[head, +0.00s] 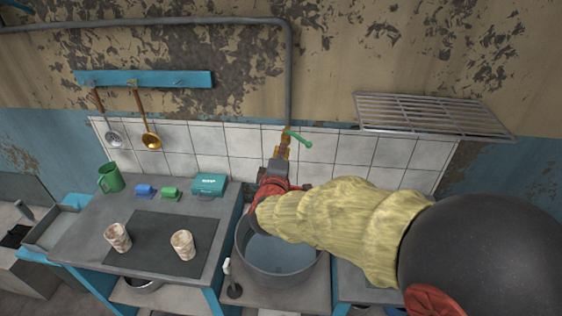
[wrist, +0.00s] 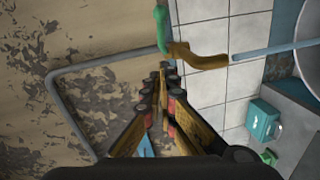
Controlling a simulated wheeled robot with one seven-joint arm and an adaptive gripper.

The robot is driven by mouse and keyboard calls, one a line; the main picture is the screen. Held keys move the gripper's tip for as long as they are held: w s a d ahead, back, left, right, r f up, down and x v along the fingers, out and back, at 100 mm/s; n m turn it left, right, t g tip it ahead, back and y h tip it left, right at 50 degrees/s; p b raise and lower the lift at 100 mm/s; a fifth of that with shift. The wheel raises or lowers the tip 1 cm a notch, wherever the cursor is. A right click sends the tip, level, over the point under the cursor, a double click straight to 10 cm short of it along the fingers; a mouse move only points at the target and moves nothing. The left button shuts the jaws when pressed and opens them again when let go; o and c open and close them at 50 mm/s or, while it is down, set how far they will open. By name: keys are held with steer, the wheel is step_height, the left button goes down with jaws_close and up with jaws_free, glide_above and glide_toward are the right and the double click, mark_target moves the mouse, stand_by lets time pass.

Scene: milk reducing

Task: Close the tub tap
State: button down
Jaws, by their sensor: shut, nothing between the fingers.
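The tap has a brass body (wrist: 200,57) and a green lever handle (wrist: 161,28) in the wrist view. The green handle (head: 299,139) also shows in the head view, sticking out to the right, below the wall pipe. A pale blue stream (wrist: 262,51) runs from the spout towards the tub (wrist: 301,40). In the head view the grey metal tub (head: 280,278) stands below, with water in it. My gripper (wrist: 163,68) is shut and empty, its fingertips close to the handle's base. I cannot tell whether they touch. In the head view my arm partly hides the tap.
A grey pipe (head: 289,80) runs down the wall to the tap. A metal rack (head: 430,114) juts out at the right. On the left table stand two cups (head: 183,244), a green mug (head: 110,178) and a teal box (head: 209,185). Ladles (head: 150,140) hang above.

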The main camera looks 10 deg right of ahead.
mark_target(295, 135)
steer(key=b+x, duration=0.1)
steer(key=x, duration=0.2)
steer(key=shift+w+d+f, duration=0.1)
steer(key=shift+w+f, duration=0.05)
steer(key=shift+w, duration=0.05)
steer(key=d, duration=0.1)
steer(key=w+d, duration=0.1)
steer(key=d+b, duration=0.1)
steer(key=shift+w+d+f, duration=0.15)
steer(key=shift+w+f, duration=0.1)
steer(key=shift+w, duration=0.05)
steer(key=shift+d, duration=0.2)
